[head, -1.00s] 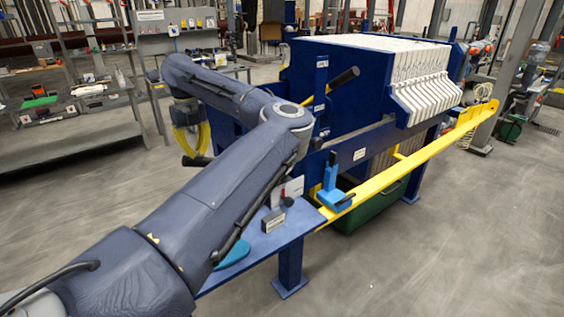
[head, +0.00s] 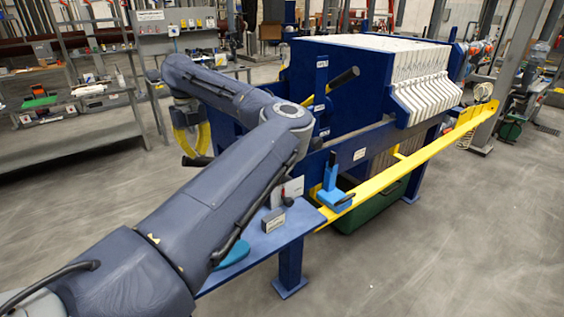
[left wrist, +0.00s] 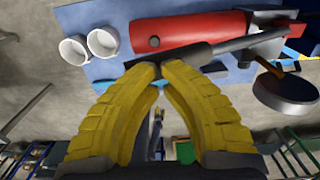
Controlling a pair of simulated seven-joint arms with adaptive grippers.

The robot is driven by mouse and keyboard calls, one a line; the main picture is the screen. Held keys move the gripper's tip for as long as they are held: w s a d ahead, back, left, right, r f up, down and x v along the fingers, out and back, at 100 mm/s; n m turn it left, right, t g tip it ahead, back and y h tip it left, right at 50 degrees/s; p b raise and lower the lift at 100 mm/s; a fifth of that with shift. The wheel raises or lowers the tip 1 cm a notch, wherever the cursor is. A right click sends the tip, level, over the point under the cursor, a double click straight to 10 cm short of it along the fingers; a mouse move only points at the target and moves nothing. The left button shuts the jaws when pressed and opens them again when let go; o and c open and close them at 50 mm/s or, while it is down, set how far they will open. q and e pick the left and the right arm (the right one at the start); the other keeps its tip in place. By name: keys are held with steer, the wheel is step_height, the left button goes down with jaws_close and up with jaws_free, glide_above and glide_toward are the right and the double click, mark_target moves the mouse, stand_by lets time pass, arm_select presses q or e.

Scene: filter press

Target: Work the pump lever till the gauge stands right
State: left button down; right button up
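My left gripper (head: 190,155) has yellow fingers and hangs at the far left side of the blue press. In the left wrist view its fingertips (left wrist: 158,68) come together on the end of a dark grey bar, the pump lever (left wrist: 195,50). The lever runs right across a red cylinder (left wrist: 205,32). Its black end (head: 197,161) shows below the fingers in the head view. A round dark-rimmed thing (left wrist: 287,92), perhaps the gauge, is right of the fingers; no reading can be made out. My right gripper is not in view.
Two white cups (left wrist: 102,41) stand left of the red cylinder on a blue surface. The blue filter press (head: 335,80) with white plates (head: 420,80) and a long yellow bar (head: 400,168) stands right of my arm.

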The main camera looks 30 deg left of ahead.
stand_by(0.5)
arm_select(q)
steer(key=f, duration=0.3)
steer(key=s+f, duration=0.1)
steer(key=f, duration=0.6)
steer(key=shift+s+a+f, duration=0.25)
steer(key=shift+a+f, duration=0.05)
steer(key=shift+f, duration=0.1)
steer(key=r, duration=0.4)
steer(key=w+r, duration=0.1)
steer(key=r, duration=0.6)
steer(key=shift+w+d+r, duration=0.25)
steer(key=shift+d+r, duration=0.1)
steer(key=f, duration=0.4)
steer(key=s+f, duration=0.1)
steer(key=f, duration=0.6)
steer(key=shift+s+a+f, duration=0.35)
steer(key=r, duration=0.4)
steer(key=w+r, duration=0.1)
steer(key=r, duration=0.6)
steer(key=shift+w+d+r, duration=0.35)
steer(key=f, duration=0.4)
steer(key=s+f, duration=0.1)
steer(key=f, duration=0.6)
steer(key=shift+s+a+f, duration=0.35)
steer(key=r, duration=0.4)
steer(key=w+r, duration=0.1)
steer(key=r, duration=0.6)
steer(key=shift+w+d+r, duration=0.35)
